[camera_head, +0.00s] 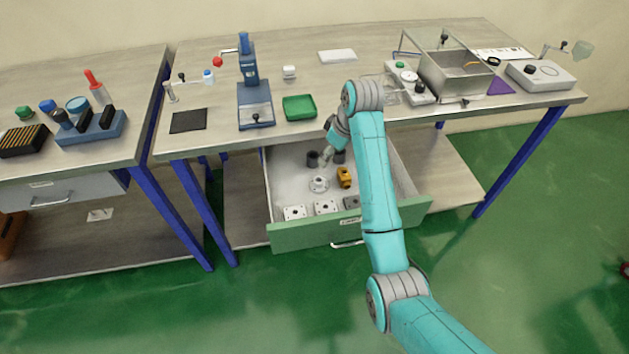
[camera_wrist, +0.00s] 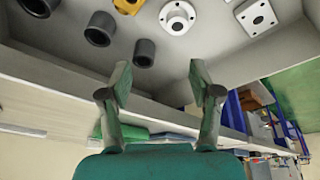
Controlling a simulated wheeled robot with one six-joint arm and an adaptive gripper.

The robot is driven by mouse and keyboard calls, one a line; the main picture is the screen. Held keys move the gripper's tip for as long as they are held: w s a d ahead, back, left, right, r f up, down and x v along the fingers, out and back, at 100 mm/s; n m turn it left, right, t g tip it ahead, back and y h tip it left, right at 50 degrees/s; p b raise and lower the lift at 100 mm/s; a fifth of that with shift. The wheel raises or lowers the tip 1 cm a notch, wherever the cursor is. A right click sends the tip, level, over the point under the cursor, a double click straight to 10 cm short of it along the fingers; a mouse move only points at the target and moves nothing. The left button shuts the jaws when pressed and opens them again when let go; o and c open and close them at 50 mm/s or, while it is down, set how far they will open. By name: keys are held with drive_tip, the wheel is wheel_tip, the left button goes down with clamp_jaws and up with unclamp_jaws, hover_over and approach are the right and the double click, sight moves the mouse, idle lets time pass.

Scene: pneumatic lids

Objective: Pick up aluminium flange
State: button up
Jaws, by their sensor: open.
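The aluminium flange (camera_head: 319,184) is a pale round disc with a raised hub. It lies in the open drawer (camera_head: 300,239) under the middle bench. In the wrist view the flange (camera_wrist: 177,17) shows at the top edge, ahead of my fingers and apart from them. My gripper (camera_head: 327,156) is over the back part of the drawer, behind the flange in the head view. In the wrist view my gripper (camera_wrist: 160,72) has its fingers spread with nothing between them.
A yellow fitting (camera_head: 345,177) lies right of the flange. Dark cylinders (camera_wrist: 100,28) lie near my fingers. Square plates (camera_head: 294,212) line the drawer front. The bench top (camera_head: 350,119) overhangs the drawer's back, close to my arm.

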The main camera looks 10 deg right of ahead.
sight(319, 180)
drive_tip(key=shift+g, duration=0.5)
drive_tip(key=x, duration=0.3)
drive_tip(key=s+x, duration=0.1)
drive_tip(key=x, duration=0.3)
drive_tip(key=s+a+x, duration=0.1)
drive_tip(key=x, duration=0.3)
clamp_jaws()
